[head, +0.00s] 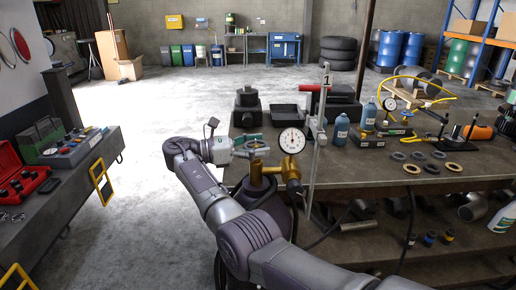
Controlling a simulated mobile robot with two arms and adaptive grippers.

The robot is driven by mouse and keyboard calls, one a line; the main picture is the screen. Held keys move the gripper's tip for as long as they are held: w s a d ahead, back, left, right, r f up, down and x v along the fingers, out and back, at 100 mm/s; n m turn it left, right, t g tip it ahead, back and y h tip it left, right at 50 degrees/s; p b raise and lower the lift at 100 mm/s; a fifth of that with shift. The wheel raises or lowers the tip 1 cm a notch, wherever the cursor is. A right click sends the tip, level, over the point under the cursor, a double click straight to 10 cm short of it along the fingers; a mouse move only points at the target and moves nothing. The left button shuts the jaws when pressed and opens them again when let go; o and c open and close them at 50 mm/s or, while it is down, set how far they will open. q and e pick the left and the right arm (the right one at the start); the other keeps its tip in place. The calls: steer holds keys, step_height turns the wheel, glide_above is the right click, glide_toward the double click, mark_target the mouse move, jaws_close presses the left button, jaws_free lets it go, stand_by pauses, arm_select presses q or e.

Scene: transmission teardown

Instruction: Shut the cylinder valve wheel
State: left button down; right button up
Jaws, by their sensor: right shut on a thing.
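The brass cylinder valve (258,176) stands on top of a dark gas cylinder (281,215) at the front edge of the workbench. A round white-faced gauge (292,140) sits on the brass body just right of the valve. The valve wheel (257,144) is small and sits above the brass stem, partly hidden by the gripper. My right gripper (244,151) reaches in from the left of the valve and is shut on the wheel. My arm hides much of the cylinder. My left gripper is not in view.
The workbench (365,175) right of the valve carries a metal stand (319,130), blue bottles (341,129), rings and a second gauge (389,104). A side bench (75,185) with a red toolbox (20,178) stands at left. The concrete floor between is clear.

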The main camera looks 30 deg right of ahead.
mark_target(258, 144)
steer(key=shift+f, duration=0.15)
steer(key=o, duration=0.9)
step_height(258, 144, up, 10)
steer(key=shift+r, duration=0.1)
